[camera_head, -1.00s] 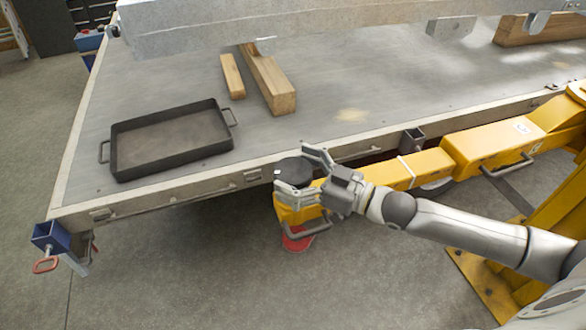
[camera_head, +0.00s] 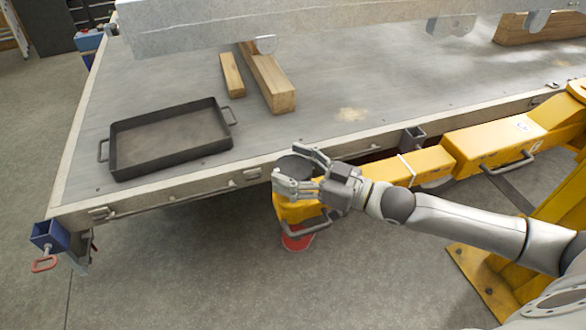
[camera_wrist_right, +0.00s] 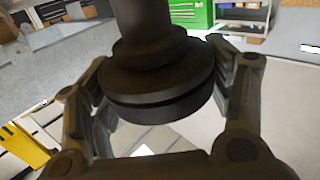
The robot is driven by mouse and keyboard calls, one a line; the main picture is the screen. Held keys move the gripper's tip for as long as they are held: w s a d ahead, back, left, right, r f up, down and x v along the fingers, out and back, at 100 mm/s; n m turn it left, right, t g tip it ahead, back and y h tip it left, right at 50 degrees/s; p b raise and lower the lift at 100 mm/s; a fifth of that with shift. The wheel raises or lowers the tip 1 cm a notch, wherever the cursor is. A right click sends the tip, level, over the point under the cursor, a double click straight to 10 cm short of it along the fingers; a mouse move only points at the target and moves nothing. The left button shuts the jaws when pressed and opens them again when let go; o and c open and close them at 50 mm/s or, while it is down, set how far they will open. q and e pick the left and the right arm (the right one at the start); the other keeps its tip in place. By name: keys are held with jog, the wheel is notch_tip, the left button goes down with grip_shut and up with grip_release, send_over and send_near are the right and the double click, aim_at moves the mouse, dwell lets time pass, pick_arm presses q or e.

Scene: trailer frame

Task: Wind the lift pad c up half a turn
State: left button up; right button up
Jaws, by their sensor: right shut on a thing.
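The lift pad (camera_head: 293,166) is a dark round disc on the end of the yellow lift arm (camera_head: 400,172), just off the front edge of the trailer deck. My right gripper (camera_head: 303,172) is shut on the pad, with one finger on its far side and one on its near side. In the right wrist view the dark stepped pad (camera_wrist_right: 160,85) stands between the two fingers of the right gripper (camera_wrist_right: 165,110). The letter of the pad cannot be read. My left gripper is not in view.
The flat trailer deck (camera_head: 330,85) lies behind the pad, bearing a black tray (camera_head: 165,165) and wooden blocks (camera_head: 268,85). A grey beam (camera_head: 280,15) crosses above. A grey handle (camera_head: 308,229) and a red part (camera_head: 297,242) sit below the pad. The floor in front is clear.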

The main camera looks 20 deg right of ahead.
jog(key=shift+n+g+y+b, duration=0.6)
jog(key=shift+g+b, duration=0.1)
jog(key=shift+b, duration=0.15)
jog(key=o, duration=1)
jog(key=shift+o, duration=0.2)
jog(key=v, duration=1.2)
